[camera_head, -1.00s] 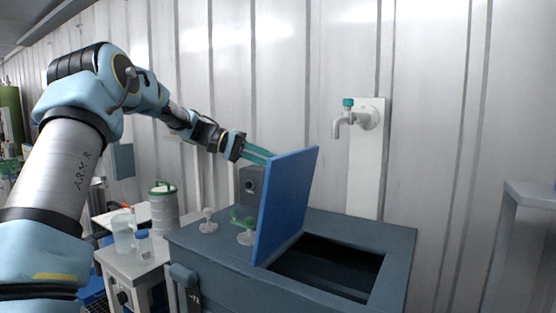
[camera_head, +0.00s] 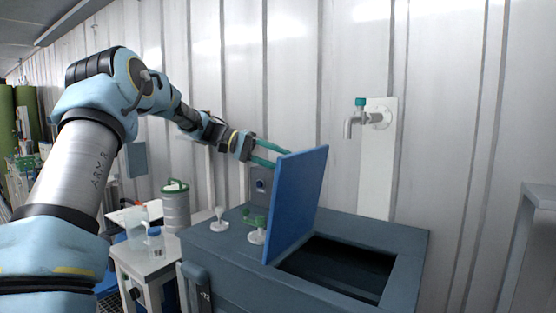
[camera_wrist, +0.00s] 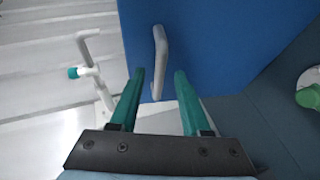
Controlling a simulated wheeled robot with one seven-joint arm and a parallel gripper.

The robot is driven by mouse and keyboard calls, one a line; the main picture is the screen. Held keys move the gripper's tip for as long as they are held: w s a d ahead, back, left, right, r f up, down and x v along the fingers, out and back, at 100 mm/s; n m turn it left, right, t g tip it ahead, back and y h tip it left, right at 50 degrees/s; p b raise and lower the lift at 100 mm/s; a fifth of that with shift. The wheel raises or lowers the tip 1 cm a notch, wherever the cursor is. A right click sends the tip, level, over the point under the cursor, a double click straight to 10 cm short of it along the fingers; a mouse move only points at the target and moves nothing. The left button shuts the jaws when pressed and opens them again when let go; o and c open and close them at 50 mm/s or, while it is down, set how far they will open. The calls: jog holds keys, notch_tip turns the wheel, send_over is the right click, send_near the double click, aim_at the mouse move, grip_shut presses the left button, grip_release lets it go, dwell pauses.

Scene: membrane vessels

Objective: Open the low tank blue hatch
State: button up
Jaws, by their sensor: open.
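The blue hatch (camera_head: 297,205) stands raised, nearly upright, at the left edge of the dark rectangular opening (camera_head: 340,266) in the low grey-blue tank (camera_head: 408,240). My gripper (camera_head: 282,155) is at the hatch's upper left, on the side away from the opening. In the wrist view the blue hatch panel (camera_wrist: 215,45) fills the upper right and carries a light grey handle (camera_wrist: 160,60). My gripper's two green fingers (camera_wrist: 159,73) are spread apart, with the handle between and just beyond their tips. Whether a finger touches the hatch cannot be told.
A wall tap (camera_head: 362,118) with a teal top is behind the tank and also shows in the wrist view (camera_wrist: 85,70). Green-and-white valve fittings (camera_head: 256,230) stand on the tank's left top. A side table with bottles (camera_head: 154,240) is at left.

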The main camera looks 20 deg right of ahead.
jog(key=shift+a, duration=0.1)
jog(key=b+v, duration=0.2)
jog(key=v, duration=0.8)
jog(key=shift+w+a+r+b, duration=0.15)
jog(key=shift+w+a+b, duration=0.05)
jog(key=shift+b, duration=0.1)
jog(key=s+a+f+n+t+y, duration=0.3)
jog(key=a+f, duration=0.1)
jog(key=f, duration=0.4)
jog(key=s+a+f+n+t+y, duration=0.2)
jog(key=s+a+f+n+y, duration=0.15)
jog(key=f, duration=0.45)
jog(key=s+a+f+t+y, duration=0.2)
jog(key=s+a+f, duration=0.3)
jog(key=s+a, duration=0.3)
jog(key=s+a+f+t+y, duration=0.2)
jog(key=s+a+f, duration=0.4)
jog(key=a, duration=0.7)
jog(key=s+y, duration=0.1)
jog(key=s, duration=0.1)
jog(key=shift+s+n, duration=0.3)
jog(key=shift+n, duration=0.05)
